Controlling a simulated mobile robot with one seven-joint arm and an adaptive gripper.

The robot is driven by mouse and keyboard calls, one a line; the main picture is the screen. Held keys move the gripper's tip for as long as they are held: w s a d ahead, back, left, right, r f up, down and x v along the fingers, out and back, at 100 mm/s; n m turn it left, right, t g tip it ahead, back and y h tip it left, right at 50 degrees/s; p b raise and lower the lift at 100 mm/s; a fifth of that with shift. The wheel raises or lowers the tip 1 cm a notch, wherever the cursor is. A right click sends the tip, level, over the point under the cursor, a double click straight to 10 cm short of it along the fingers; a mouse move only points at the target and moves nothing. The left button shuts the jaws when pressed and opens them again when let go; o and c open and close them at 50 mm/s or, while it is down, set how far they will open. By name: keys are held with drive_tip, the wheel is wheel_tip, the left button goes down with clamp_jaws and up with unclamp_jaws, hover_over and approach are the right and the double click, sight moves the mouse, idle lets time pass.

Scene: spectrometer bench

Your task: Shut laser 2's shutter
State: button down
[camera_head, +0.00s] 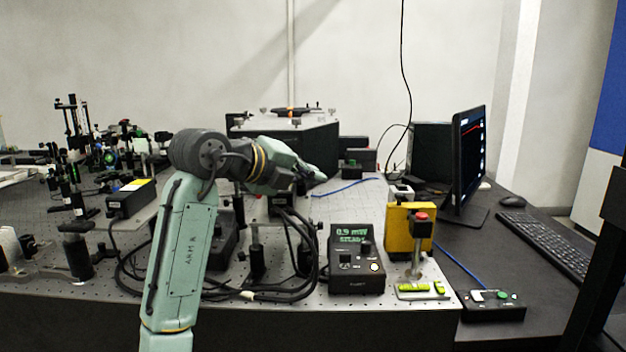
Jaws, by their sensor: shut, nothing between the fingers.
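My gripper (318,175) is shut and empty. A similar black control box (493,305) with a green button and a pale switch lies at the front right. No readable label shows which of these boxes, if either, belongs to laser 2's shutter. A black box with a yellow label (130,197) sits at the left. Its name cannot be read.
Black cables (225,292) loop around posts. Optics mounts crowd the left. The monitor (469,160) and keyboard (548,240) are at the right.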

drive_tip(key=shift+w+a+r+n+t+h, duration=0.15)
drive_tip(key=shift+a+n+t+h, duration=0.15)
drive_tip(key=shift+n+h, duration=0.25)
drive_tip(key=shift+a+r, duration=0.1)
drive_tip(key=shift+a, duration=0.05)
drive_tip(key=shift+a+r+n+t+h+b, duration=0.3)
drive_tip(key=shift+a+n+t+h+b, duration=0.3)
drive_tip(key=shift+n+h+b, duration=0.3)
drive_tip(key=shift+a+r, duration=0.1)
drive_tip(key=shift+a, duration=0.05)
drive_tip(key=v, duration=1.2)
drive_tip(key=shift+r, duration=0.1)
